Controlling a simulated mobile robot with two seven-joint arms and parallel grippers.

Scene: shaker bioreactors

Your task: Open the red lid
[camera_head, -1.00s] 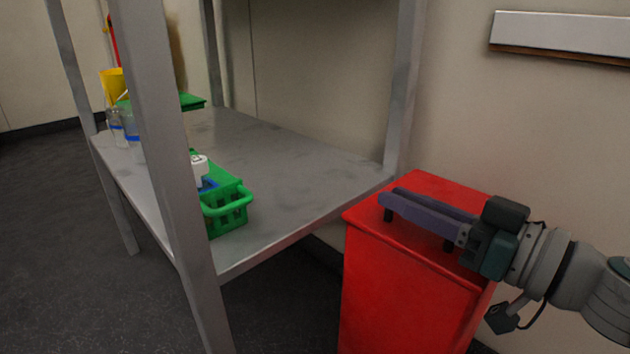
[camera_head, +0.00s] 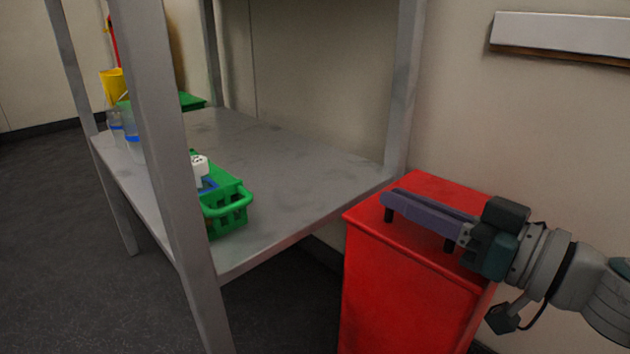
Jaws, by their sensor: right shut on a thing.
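The red lid (camera_head: 372,212) lies flat and closed on top of a tall red bin (camera_head: 405,290) at the right. My right gripper (camera_head: 390,206) comes in from the right, over the lid. Its long purple-grey fingers lie almost level just above the lid, with dark tips pointing down at its surface. The fingers look close together. What exactly lies between them is hidden by the fingers. My left gripper is not in view.
A grey metal shelf (camera_head: 290,165) stands left of the bin, its post close to the lid's back corner. A green basket (camera_head: 228,208) sits on its front edge. Bottles and a yellow container (camera_head: 112,82) stand farther left. A wall is behind the bin.

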